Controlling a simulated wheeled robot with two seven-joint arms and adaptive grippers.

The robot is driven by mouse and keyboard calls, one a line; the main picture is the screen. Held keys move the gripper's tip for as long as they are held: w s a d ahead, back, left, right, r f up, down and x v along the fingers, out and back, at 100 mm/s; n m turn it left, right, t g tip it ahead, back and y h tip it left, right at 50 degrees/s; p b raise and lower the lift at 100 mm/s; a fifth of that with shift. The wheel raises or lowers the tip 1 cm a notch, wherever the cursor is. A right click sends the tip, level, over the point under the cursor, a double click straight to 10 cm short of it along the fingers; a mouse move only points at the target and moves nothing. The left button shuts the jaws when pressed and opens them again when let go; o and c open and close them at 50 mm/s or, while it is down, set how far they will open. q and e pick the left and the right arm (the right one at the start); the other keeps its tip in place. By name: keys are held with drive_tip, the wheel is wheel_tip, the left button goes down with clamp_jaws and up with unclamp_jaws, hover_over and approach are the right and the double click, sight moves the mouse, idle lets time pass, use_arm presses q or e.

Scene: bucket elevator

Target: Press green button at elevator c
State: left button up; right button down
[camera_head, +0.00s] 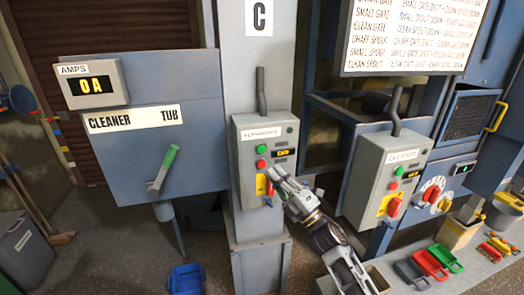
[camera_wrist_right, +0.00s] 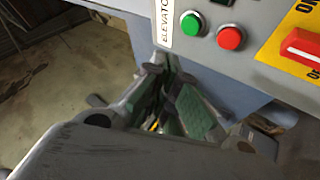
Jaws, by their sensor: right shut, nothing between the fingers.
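The elevator control box (camera_head: 245,195) is grey and hangs on the column below a white sign with the letter C (camera_head: 262,16). Its green button (camera_head: 262,149) is above the red button (camera_head: 262,164). In the right wrist view the green button (camera_wrist_right: 191,22) shows next to the red button (camera_wrist_right: 230,37), beside a partly cut-off ELEVATOR label (camera_wrist_right: 165,22). My right gripper (camera_head: 273,174) is shut and empty near the box's lower right, below the buttons. Its fingers also show in the right wrist view (camera_wrist_right: 170,85), apart from the green button. My left gripper is out of view.
A yellow plate with a red switch (camera_head: 262,186) is below the buttons. A second control box (camera_head: 370,160) stands to the right, with its own buttons and switch. A cleaner tub panel (camera_head: 110,150) with a green-handled lever (camera_head: 168,160) is to the left.

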sight(262, 149)
drive_tip(key=s+r+n, duration=0.1)
drive_tip(key=s+a+n+g+y, duration=0.1)
drive_tip(key=n, duration=0.1)
drive_tip(key=shift+r+g+y, duration=0.3)
drive_tip(key=shift+r, duration=0.05)
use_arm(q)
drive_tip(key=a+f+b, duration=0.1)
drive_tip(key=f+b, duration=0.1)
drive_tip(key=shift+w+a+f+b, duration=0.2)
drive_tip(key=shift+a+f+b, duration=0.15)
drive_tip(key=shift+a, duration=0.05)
use_arm(e)
drive_tip(key=w+a, duration=0.1)
drive_tip(key=w, duration=0.1)
drive_tip(key=w+a, duration=0.1)
drive_tip(key=w, duration=0.5)
drive_tip(key=shift+w+a, duration=0.15)
drive_tip(key=shift+a, duration=0.25)
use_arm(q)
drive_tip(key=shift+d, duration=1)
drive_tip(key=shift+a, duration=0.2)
